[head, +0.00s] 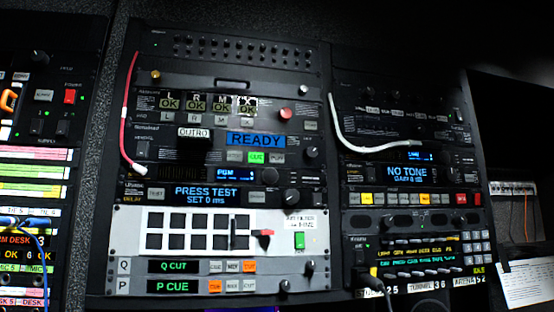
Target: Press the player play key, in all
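The player looks like the rack unit with a blue READY display (256,139) and an OUTRO label (194,132), in the upper middle of the left rack in the head view. Below the display is a row of small keys. One key (257,157) is lit green. The grey key (277,157) to its right seems to read PLAY, though its lettering is small. Neither of my grippers shows in the head view, and nothing touches the keys.
Below the player are a PRESS TEST unit (207,195) and a white panel (130,217) with black keys and a red-tipped lever. A red cable (126,125) hangs at the left rack edge. A white cable (345,143) loops on the right rack. Knobs stick out nearby.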

